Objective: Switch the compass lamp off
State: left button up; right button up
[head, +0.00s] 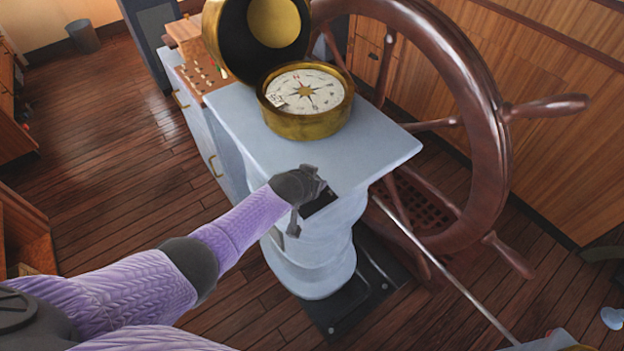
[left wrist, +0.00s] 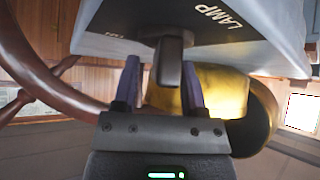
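The brass compass (head: 305,100) sits on a pale blue-grey pedestal (head: 245,115), its round lid tilted open behind it. A black switch plate (head: 319,204) is at the pedestal's near edge, partly hidden by my left gripper (head: 304,203). In the left wrist view the plate (left wrist: 205,40) carries the word LAMP and smaller lettering too small to read surely. A dark switch lever (left wrist: 169,62) sticks out from it. My left gripper (left wrist: 162,85) is open, with one finger on each side of the lever; contact is unclear. My right gripper is not in view.
A large wooden steering wheel (head: 480,100) stands close to the right of the pedestal. A wooden panel with small levers (head: 203,72) lies behind it at the left. Wood panelling closes off the right side. Open plank floor (head: 110,140) lies to the left.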

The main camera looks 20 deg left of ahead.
pick_arm(q)
jog(key=p+v, duration=0.5)
jog(key=v, duration=0.5)
